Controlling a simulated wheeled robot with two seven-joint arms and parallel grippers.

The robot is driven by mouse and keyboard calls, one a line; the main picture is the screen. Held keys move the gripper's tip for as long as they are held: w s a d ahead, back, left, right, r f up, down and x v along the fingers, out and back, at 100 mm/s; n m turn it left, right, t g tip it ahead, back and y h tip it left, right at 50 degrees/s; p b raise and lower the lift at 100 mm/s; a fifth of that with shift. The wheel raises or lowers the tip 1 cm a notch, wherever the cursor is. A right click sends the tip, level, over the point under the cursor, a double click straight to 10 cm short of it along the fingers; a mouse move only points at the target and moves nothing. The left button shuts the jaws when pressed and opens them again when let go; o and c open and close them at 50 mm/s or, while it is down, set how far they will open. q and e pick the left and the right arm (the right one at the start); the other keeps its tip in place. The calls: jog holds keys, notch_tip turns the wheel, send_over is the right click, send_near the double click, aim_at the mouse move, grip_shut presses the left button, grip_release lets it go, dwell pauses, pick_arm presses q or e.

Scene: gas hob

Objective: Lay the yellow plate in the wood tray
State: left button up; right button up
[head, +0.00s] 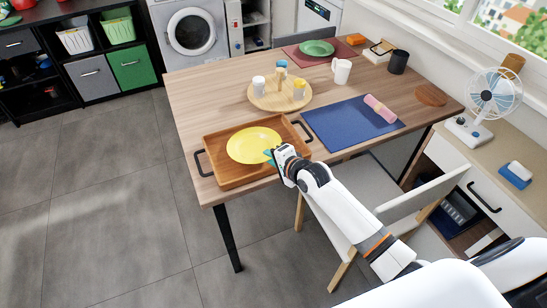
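The yellow plate (254,144) is flat and level within the outline of the wood tray (223,176), near its middle. I cannot tell whether it rests on the tray floor or is slightly above it. The tray has raised wooden sides and black handles and sits at the table's near left corner. My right gripper (270,157) reaches in from the lower right, with its teal fingertips at the plate's right rim. Whether the fingers are closed on the rim or apart is too small to tell. My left gripper is out of view.
A blue placemat (335,128) with a rolled pink cloth (380,108) lies right of the tray. A round wooden board (266,103) holding small containers stands behind it. A white mug (341,71) and black cup (398,62) stand farther back. A chair (415,205) is at the table's near right side.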

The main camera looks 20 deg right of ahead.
jog(key=v, duration=1.2)
jog(key=shift+d+f, duration=0.1)
jog(key=s+d+f+n+g+h, duration=0.15)
jog(key=s+f, duration=0.25)
jog(key=f, duration=0.7)
jog(key=s+f+n+g, duration=0.25)
jog(key=s+f, duration=0.25)
jog(key=f, duration=0.5)
jog(key=s+d+f+n+g+h, duration=0.1)
jog(key=s+f+n+g, duration=0.2)
jog(key=f, duration=0.8)
jog(key=s+a+f+n+g, duration=0.2)
jog(key=s+f+n, duration=0.3)
jog(key=s, duration=0.9)
jog(key=s+a+f+n+g, duration=0.1)
jog(key=s+f+n, duration=0.4)
jog(key=s+f, duration=0.5)
jog(key=s+g, duration=0.1)
jog(key=s, duration=0.4)
jog(key=shift+s+a+f, duration=0.2)
jog(key=shift+s+a, duration=0.05)
jog(key=shift+a, duration=0.15)
jog(key=shift+h, duration=0.25)
